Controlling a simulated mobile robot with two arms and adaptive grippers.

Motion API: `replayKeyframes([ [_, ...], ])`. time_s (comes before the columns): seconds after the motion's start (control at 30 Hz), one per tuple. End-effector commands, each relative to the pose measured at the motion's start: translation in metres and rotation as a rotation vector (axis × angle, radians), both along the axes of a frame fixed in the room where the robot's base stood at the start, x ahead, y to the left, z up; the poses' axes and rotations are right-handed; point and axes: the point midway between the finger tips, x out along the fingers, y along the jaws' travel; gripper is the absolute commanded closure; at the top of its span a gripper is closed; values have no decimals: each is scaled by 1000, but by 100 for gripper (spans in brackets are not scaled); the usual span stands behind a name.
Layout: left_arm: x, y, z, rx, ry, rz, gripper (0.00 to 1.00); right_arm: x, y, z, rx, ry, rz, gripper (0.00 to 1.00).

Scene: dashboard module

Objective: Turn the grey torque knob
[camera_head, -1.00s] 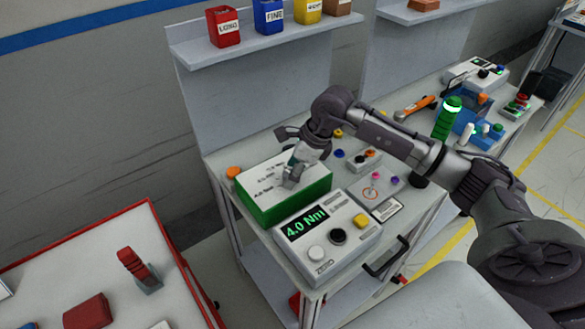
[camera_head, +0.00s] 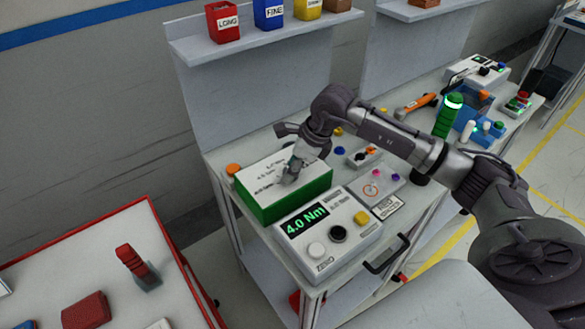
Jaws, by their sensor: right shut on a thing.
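A green box (camera_head: 300,206) with a white, lettered top stands on the grey workbench. My right gripper (camera_head: 288,177) reaches down onto its top, shut on the grey torque knob there; the fingers hide most or all of the knob. The torque marks printed on the top are too small to read surely. In front of the box, a light grey unit (camera_head: 344,252) has a lit display (camera_head: 306,221) reading 4.0 Nm. My left gripper is not in view.
The grey unit carries a white button (camera_head: 317,250), a black knob (camera_head: 338,234) and a yellow button (camera_head: 361,218). A small control panel (camera_head: 384,176) lies to the right, below my right arm. A shelf (camera_head: 258,37) with coloured bins is behind.

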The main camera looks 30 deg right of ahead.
Motion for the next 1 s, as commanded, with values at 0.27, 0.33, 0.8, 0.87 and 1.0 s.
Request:
replayKeyframes([
  [0.27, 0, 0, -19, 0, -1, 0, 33, 0, 1, -3, -1, -5, -218, 95],
  [0.33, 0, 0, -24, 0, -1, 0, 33, 0, 1, -3, -1, -5, -285, 95],
  [0.8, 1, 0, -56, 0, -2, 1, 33, 0, 4, -2, 0, -6, -732, 95],
  [0.87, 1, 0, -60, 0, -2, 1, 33, 0, 4, -2, 1, -5, -788, 95],
  [1.0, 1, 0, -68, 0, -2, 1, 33, -1, 5, -2, 1, -4, -918, 95],
])
